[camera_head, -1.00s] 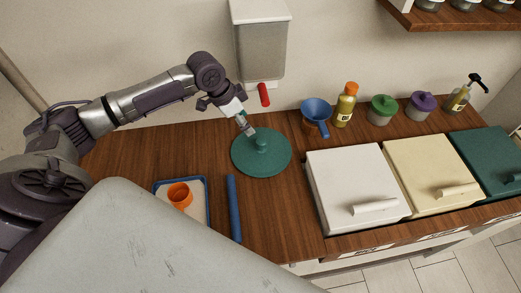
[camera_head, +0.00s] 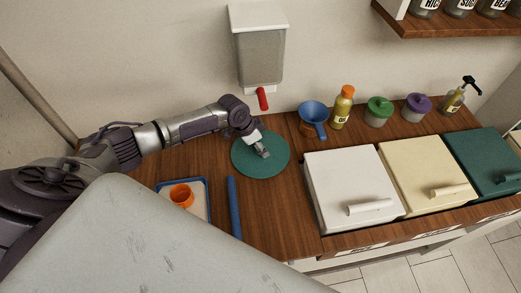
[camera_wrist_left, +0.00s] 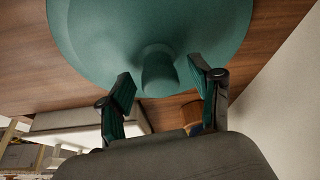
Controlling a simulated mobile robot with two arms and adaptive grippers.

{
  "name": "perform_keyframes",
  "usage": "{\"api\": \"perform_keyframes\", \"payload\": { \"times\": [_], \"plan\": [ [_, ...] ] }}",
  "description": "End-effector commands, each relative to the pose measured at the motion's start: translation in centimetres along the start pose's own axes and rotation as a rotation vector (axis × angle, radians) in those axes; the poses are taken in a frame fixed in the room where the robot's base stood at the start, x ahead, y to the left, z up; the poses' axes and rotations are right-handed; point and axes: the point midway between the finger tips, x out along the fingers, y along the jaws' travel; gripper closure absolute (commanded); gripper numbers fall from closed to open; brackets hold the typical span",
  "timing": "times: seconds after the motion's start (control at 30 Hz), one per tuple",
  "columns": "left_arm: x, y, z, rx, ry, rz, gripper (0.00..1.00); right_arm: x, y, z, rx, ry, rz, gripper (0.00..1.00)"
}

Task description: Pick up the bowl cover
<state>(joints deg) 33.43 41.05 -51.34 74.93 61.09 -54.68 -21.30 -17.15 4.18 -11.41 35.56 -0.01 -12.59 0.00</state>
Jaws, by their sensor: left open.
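The bowl cover (camera_head: 272,166) is a round teal disc lying on the wooden counter, left of the white bin. In the left wrist view the cover (camera_wrist_left: 90,45) fills the top, with its knob (camera_wrist_left: 158,72) in the middle. My left gripper (camera_head: 263,152) is over the cover in the head view and hides the knob there. In the wrist view my left gripper (camera_wrist_left: 166,87) is open, one finger on each side of the knob, with gaps showing. My right gripper is not in view.
A blue-rimmed tray (camera_head: 206,184) with an orange cup (camera_head: 181,195) and a blue rod (camera_head: 234,208) lie in front. White (camera_head: 345,178), cream (camera_head: 425,170) and teal (camera_head: 489,158) lidded bins stand right. A dispenser (camera_head: 258,55) hangs behind; a blue funnel-like cup (camera_head: 313,112) is near.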

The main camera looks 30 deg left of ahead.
Motion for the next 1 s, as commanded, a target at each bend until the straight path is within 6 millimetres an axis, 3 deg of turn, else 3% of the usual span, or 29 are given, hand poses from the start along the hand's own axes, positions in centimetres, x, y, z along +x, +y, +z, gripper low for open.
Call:
{"api": "perform_keyframes", "payload": {
  "times": [0.23,0.6,1.0],
  "plan": [
    [0.14,-0.03,-0.01,0.001,0.0,-0.001,0.37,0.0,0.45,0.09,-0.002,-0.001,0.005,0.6],
    [0.11,-0.04,-0.01,0.0,0.0,-0.001,0.99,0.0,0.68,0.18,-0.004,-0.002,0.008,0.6],
    [-0.13,-0.06,-0.12,0.0,0.001,-0.001,1.0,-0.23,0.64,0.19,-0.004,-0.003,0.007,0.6]
  ]
}}
